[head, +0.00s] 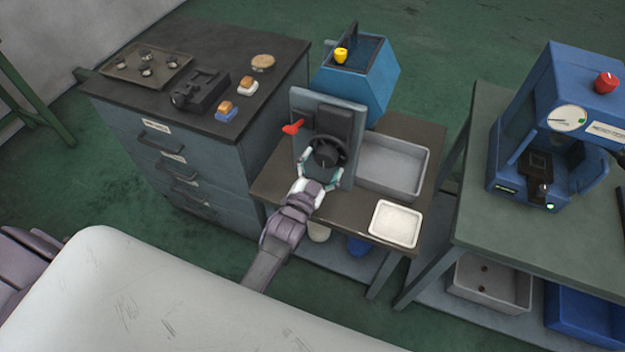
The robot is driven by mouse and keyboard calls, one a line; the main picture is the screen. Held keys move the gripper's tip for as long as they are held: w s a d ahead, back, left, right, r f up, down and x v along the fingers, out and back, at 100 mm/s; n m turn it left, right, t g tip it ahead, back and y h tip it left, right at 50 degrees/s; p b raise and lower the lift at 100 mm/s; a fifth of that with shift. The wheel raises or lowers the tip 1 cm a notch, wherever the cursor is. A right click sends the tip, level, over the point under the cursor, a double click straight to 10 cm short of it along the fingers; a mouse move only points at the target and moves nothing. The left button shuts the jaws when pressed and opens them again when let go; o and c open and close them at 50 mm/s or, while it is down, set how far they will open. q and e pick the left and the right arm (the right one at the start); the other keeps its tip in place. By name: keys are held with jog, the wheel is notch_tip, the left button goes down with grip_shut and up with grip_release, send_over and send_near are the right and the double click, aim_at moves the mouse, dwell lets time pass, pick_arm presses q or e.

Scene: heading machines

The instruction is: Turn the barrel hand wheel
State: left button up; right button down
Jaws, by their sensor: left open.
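The barrel hand wheel (341,151) is a small dark wheel on the front of a grey-panelled machine (354,108) with a blue hopper behind. My left gripper (320,170) is open at the wheel, with one finger on its left side and the other at its lower right. Whether the fingers touch the rim cannot be told. My left arm comes up from below, in front of the machine. A red lever (292,128) sticks out at the machine's left side. My right gripper is not in view.
A grey bin (424,166) and a white tray (396,223) stand right of the machine on the small table. A dark-topped drawer cabinet (215,60) stands close on the left. A blue press (545,75) is on the green bench at right.

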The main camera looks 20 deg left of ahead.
pick_arm(q)
jog(key=s, duration=0.9)
jog(key=shift+s+a, duration=0.25)
jog(key=shift+a, duration=0.05)
